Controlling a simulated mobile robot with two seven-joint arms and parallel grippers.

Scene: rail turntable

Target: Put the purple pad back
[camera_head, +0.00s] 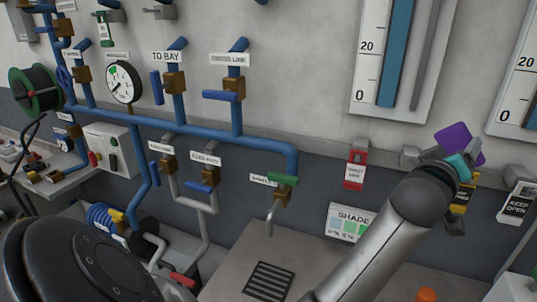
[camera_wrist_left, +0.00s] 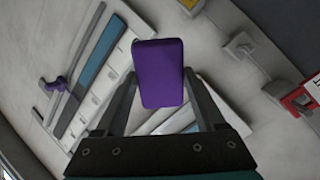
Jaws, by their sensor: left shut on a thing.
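The purple pad (camera_head: 462,141) is a flat block held up in front of the grey wall at the right of the head view. My left gripper (camera_head: 452,158) is shut on it. In the left wrist view the pad (camera_wrist_left: 158,73) sits between the two dark fingers of the left gripper (camera_wrist_left: 160,88), its broad face toward the camera. The wall behind it is partly hidden by the pad. My right gripper does not show.
Two white gauge boards (camera_head: 393,60) with blue columns hang on the wall. A small purple piece (camera_wrist_left: 55,84) shows beside a gauge in the wrist view. A red-tagged holder (camera_head: 355,168) and a "keep open" tag (camera_head: 516,205) flank the gripper. Blue pipes (camera_head: 190,127) run at left.

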